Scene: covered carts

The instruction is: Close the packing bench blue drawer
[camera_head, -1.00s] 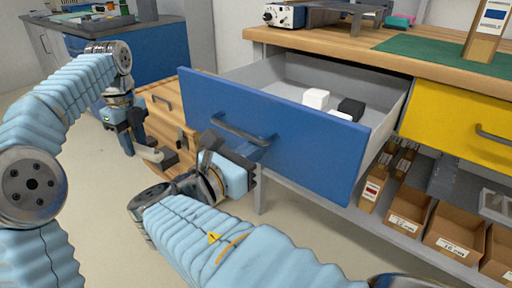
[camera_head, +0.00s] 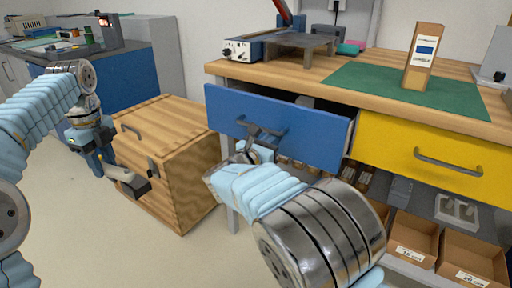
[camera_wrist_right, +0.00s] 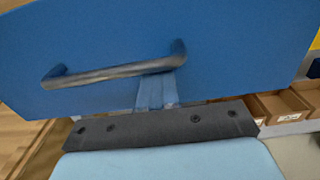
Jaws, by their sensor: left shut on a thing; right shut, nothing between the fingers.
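The blue drawer (camera_head: 310,135) of the packing bench is still pulled out a little, with a narrow gap behind its front. Its dark bar handle (camera_head: 262,128) also shows in the right wrist view (camera_wrist_right: 110,74). My right gripper (camera_head: 258,146) is shut and empty at the drawer front, its fingertips (camera_wrist_right: 157,92) just under the handle and seemingly against the blue face. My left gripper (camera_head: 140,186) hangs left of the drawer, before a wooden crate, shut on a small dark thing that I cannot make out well. Most of the drawer's inside is hidden.
A wooden crate (camera_head: 185,170) stands left of the bench (camera_head: 380,86). A closed yellow drawer (camera_head: 430,150) is right of the blue one. Cardboard bins (camera_head: 412,238) sit on the shelf below. A green mat (camera_head: 400,90) with an upright box (camera_head: 424,55) lies on top.

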